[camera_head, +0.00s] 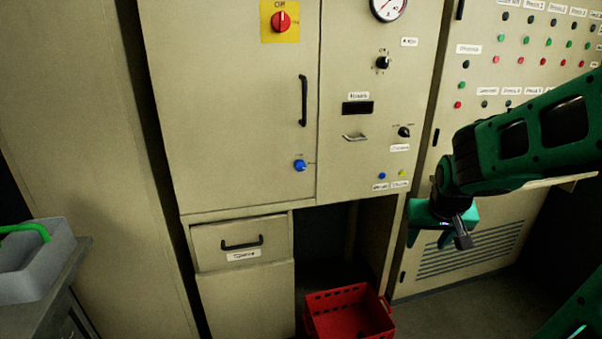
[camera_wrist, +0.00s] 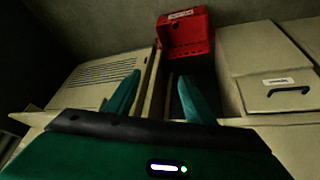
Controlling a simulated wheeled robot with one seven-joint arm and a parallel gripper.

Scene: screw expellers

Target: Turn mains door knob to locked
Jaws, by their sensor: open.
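A tall beige cabinet door (camera_head: 235,110) fills the middle of the head view. A blue knob (camera_head: 299,165) sits at its lower right, below a black vertical handle (camera_head: 303,100). Small labels beside this knob are too small to read. A red rotary switch (camera_head: 281,21) on a yellow plate marked "Off" is near the door's top. My gripper (camera_head: 440,237) is to the right of and lower than the blue knob, well apart from it. In the wrist view my gripper (camera_wrist: 159,76) shows two green fingers spread apart with nothing between them. The blue knob is not visible there.
A red crate (camera_head: 350,312) stands on the floor below the cabinet; it also shows in the wrist view (camera_wrist: 187,40). A drawer (camera_head: 240,241) is under the door. A button panel (camera_head: 530,60) is at right. A grey bin (camera_head: 38,265) is at left.

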